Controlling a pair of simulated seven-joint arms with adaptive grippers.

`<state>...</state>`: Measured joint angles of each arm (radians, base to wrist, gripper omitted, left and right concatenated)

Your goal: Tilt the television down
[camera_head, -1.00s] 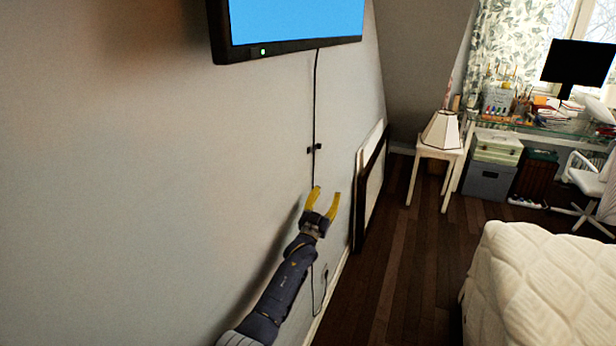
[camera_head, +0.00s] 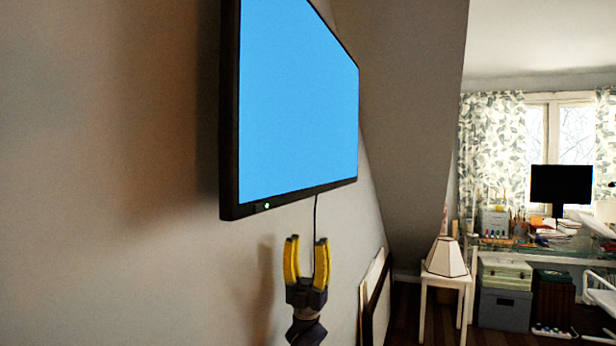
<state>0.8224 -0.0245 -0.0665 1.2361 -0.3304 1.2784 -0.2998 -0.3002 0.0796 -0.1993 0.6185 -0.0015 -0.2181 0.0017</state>
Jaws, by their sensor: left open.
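The television (camera_head: 300,105) is mounted on the wall at the upper middle of the head view. Its screen is plain blue, with a black frame and a small green light on the lower edge. Its top edge is cut off by the picture. My left gripper (camera_head: 306,242) is below the television's lower edge, pointing up, with its yellow fingers apart and nothing between them. A gap shows between the fingertips and the frame. My right gripper is out of view.
A black cable (camera_head: 316,215) hangs from the television behind my left gripper. The wall (camera_head: 110,180) fills the left side. A framed panel (camera_head: 376,300) leans on the wall at lower right. A lamp (camera_head: 445,258) on a white side table (camera_head: 446,281) and a desk stand farther back.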

